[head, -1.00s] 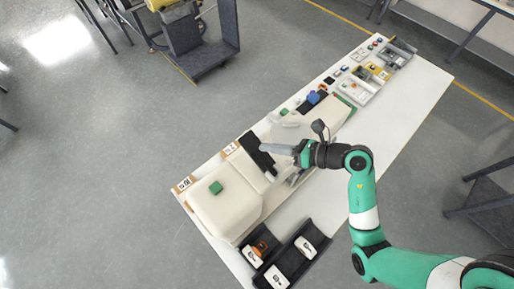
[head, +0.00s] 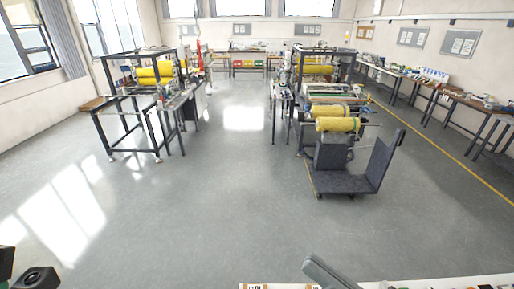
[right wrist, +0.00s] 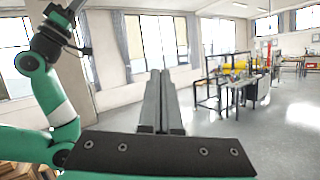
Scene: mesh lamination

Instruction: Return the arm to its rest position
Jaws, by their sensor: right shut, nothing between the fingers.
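My right gripper (head: 318,268) shows only as a grey finger piece at the bottom edge of the head view, above a strip of the white worktable (head: 440,283). In the right wrist view its two long grey fingers (right wrist: 165,76) lie together, shut and empty, raised and pointing out over the room. My left arm (right wrist: 45,85), green, white and black, stands bent at the left of the right wrist view. Its gripper is cut off by the top of the frame. Dark parts at the lower left corner of the head view look like mine.
A dark cart (head: 345,180) stands on the open grey floor beyond the worktable. Machine frames with yellow rolls (head: 335,124) stand behind it and another frame (head: 130,110) at the left. Side benches (head: 455,97) line the right wall. Nothing touches the right fingers.

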